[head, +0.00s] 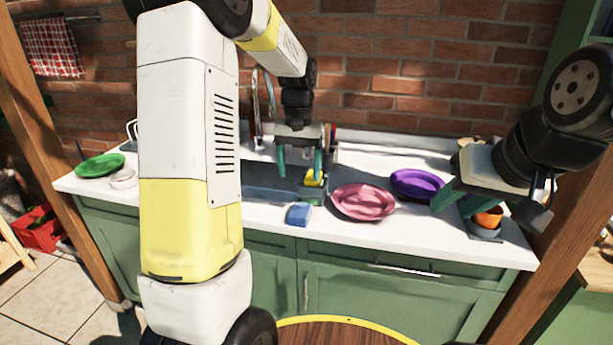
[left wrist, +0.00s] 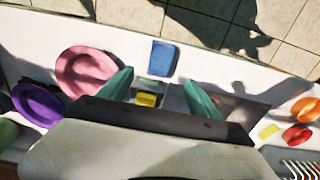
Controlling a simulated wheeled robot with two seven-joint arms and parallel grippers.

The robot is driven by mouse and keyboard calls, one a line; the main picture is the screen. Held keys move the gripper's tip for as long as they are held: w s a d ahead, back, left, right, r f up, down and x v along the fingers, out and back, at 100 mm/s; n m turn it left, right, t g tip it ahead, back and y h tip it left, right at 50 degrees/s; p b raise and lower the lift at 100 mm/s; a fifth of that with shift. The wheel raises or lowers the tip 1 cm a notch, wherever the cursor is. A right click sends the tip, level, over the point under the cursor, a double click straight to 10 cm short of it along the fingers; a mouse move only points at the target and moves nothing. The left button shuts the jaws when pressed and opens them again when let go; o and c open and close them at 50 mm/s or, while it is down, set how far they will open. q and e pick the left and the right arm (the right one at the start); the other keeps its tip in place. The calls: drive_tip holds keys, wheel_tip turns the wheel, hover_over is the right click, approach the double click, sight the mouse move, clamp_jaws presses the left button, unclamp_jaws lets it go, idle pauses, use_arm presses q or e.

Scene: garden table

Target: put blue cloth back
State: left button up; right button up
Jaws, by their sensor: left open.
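The blue cloth (head: 299,214) lies folded on the white counter in front of the sink, near the counter's front edge. It also shows in the left wrist view (left wrist: 163,57), beyond the fingertips and clear of them. My left gripper (head: 300,172) points down above the sink area, behind the cloth. Its green fingers are spread with nothing held between them, as the left wrist view shows (left wrist: 158,83). My right gripper (head: 455,208) hangs over the right part of the counter, its two fingers apart and no held object visible.
A yellow block (head: 313,179) sits by the sink (head: 262,188), below my left fingers. A pink plate (head: 363,202) and a purple plate (head: 418,184) lie to the right. An orange bowl (head: 488,217) is near my right gripper. A green plate (head: 99,165) lies far left.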

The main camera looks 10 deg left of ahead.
use_arm(q)
drive_tip(key=s+r+t+h, duration=0.1)
drive_tip(key=s+r+t, duration=0.2)
drive_tip(key=s+r, duration=0.65)
drive_tip(key=s+d+r+t+h, duration=0.1)
drive_tip(key=s+d+t, duration=0.1)
drive_tip(key=s, duration=1.2)
drive_tip(key=shift+s+t, duration=0.2)
drive_tip(key=shift+t, duration=0.3)
